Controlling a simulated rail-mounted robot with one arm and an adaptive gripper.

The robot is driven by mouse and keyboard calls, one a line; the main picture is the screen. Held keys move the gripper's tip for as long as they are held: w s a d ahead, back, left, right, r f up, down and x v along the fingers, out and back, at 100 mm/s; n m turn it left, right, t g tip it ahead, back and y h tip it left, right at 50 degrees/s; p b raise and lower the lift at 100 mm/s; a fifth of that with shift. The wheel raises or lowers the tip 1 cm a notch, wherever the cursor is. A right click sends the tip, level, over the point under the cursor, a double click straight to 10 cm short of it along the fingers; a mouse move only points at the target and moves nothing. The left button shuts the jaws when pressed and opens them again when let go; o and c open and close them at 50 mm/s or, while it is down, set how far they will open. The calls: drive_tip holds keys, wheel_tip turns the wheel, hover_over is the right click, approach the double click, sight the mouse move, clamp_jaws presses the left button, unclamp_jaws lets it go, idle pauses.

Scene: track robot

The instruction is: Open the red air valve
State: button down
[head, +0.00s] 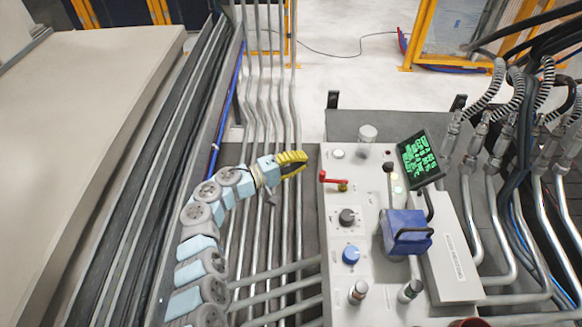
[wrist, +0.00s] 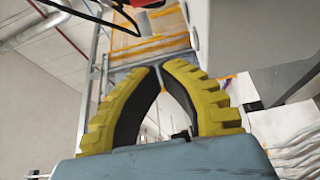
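The red air valve (head: 333,180) is a red lever handle on a brass-coloured fitting, on the upper left of the white control panel. Its lever points left, reaching the panel's left edge. My gripper (head: 303,163), with yellow ribbed fingers, is just left of and above the valve in the head view, apart from it. In the wrist view my gripper (wrist: 160,66) has its fingertips together with nothing between them. A red part (wrist: 148,3) shows at the top edge there, probably the valve handle, cut off by the frame.
The white panel (head: 372,240) carries knobs, a blue box (head: 407,231) with a black handle, and a green-lit screen (head: 418,158). Metal pipes (head: 262,90) run left of the panel. Hoses and cables (head: 515,110) crowd the right side.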

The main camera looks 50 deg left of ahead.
drive_tip(key=d, duration=0.1)
drive_tip(key=w+d, duration=0.2)
drive_tip(key=d, duration=0.1)
idle(0.9)
drive_tip(key=shift+s+d+f, duration=0.1)
drive_tip(key=shift+s+d, duration=0.05)
drive_tip(key=shift+d, duration=0.05)
idle(0.7)
